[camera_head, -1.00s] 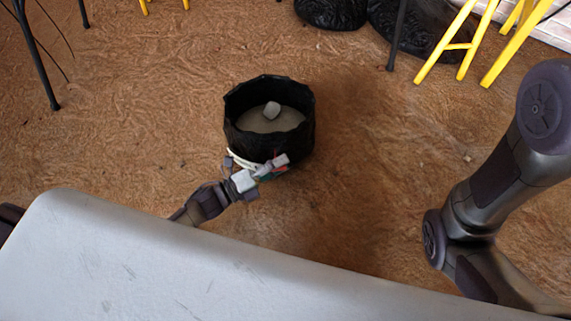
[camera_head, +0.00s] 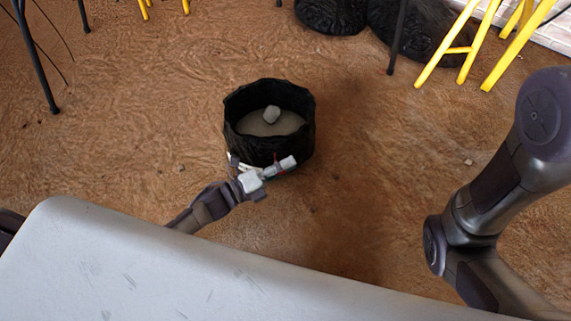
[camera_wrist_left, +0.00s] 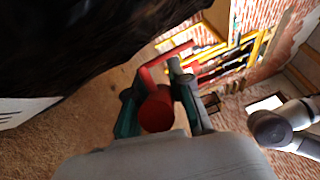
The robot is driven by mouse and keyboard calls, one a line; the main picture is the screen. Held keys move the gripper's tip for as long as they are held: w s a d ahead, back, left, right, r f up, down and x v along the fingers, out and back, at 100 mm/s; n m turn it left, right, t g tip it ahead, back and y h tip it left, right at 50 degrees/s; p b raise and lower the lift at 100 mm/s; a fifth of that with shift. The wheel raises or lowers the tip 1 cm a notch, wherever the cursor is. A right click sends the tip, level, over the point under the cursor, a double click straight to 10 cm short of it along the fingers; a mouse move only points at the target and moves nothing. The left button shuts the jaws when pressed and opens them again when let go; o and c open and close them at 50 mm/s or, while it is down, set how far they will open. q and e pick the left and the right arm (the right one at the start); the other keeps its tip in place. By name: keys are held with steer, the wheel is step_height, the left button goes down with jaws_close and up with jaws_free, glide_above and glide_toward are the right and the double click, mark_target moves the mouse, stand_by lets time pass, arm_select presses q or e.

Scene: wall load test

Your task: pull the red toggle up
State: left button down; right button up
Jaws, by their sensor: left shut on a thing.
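The red toggle (camera_wrist_left: 157,110) shows in the left wrist view as a red round piece with a red bar running up and to the right. It lies between the fingers of my left gripper (camera_wrist_left: 158,95), which is shut on it. In the head view my left gripper (camera_head: 270,172) is at the near side of a black round container (camera_head: 268,150). My right gripper is out of view; only a dark arm link shows at the right.
Yellow chair or stool legs (camera_head: 460,46) and black bags (camera_head: 332,14) stand at the back. A pale flat surface (camera_head: 180,265) fills the front.

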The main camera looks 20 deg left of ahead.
arm_select(q)
step_height(320, 180, up, 5)
steer(key=p, duration=0.5)
steer(key=shift+r, duration=0.15)
steer(key=shift+r+p, duration=0.55)
steer(key=shift+p, duration=0.1)
steer(key=shift+r, duration=0.15)
steer(key=c, duration=1)
jaws_free()
